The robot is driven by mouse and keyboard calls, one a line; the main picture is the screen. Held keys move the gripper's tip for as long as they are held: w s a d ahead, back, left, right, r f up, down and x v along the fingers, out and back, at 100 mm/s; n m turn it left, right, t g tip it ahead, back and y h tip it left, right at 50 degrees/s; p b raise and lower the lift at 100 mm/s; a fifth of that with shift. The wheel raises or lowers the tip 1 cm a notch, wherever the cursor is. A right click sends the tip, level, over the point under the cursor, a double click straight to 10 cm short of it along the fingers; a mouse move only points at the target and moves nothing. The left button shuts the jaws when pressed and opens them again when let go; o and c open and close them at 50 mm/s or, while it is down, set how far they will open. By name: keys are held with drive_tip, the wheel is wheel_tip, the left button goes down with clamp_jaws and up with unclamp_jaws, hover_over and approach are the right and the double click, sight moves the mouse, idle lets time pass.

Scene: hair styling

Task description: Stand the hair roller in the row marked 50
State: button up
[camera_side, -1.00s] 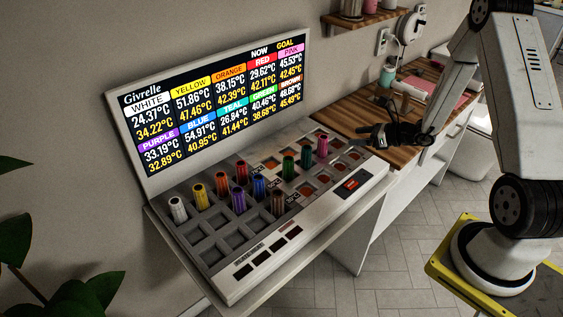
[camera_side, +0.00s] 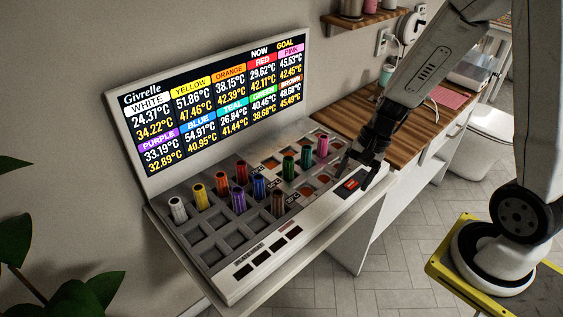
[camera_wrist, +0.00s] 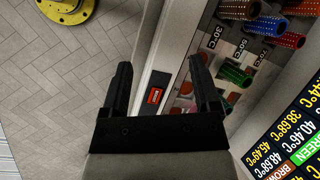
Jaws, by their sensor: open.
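My gripper (camera_side: 353,178) is open and empty, above the right front part of the roller station (camera_side: 222,277). In the wrist view its fingers (camera_wrist: 160,62) are spread over the front panel. Green (camera_side: 289,168), teal (camera_side: 306,157) and pink (camera_side: 322,147) rollers stand upright in what looks like the middle heated row. The 50°C label (camera_wrist: 241,46) is beside the green roller (camera_wrist: 235,75) in the wrist view. White (camera_side: 177,210), yellow (camera_side: 200,197), orange (camera_side: 222,184), red (camera_side: 241,172), purple (camera_side: 238,202), blue (camera_side: 258,186) and brown (camera_side: 277,204) rollers stand left of the labels.
The screen (camera_side: 220,100) behind lists NOW and GOAL temperatures by colour. Front slots on the left (camera_side: 213,252) are empty. The 30°C label (camera_wrist: 218,37) and 70°C label (camera_wrist: 263,55) flank the 50°C one. A wooden counter (camera_side: 345,120) lies beyond.

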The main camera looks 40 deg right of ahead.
drive_tip(key=r+n+h, duration=0.1)
drive_tip(key=n, duration=0.3)
drive_tip(key=s+a+r+n+t+h, duration=0.1)
drive_tip(key=r+n+h, duration=0.1)
drive_tip(key=n, duration=0.2)
drive_tip(key=s+a+r+n+h, duration=0.1)
drive_tip(key=n, duration=0.3)
drive_tip(key=shift+r+t+h, duration=0.15)
drive_tip(key=shift+t+h, duration=0.15)
drive_tip(key=shift+h, duration=0.1)
idle(0.5)
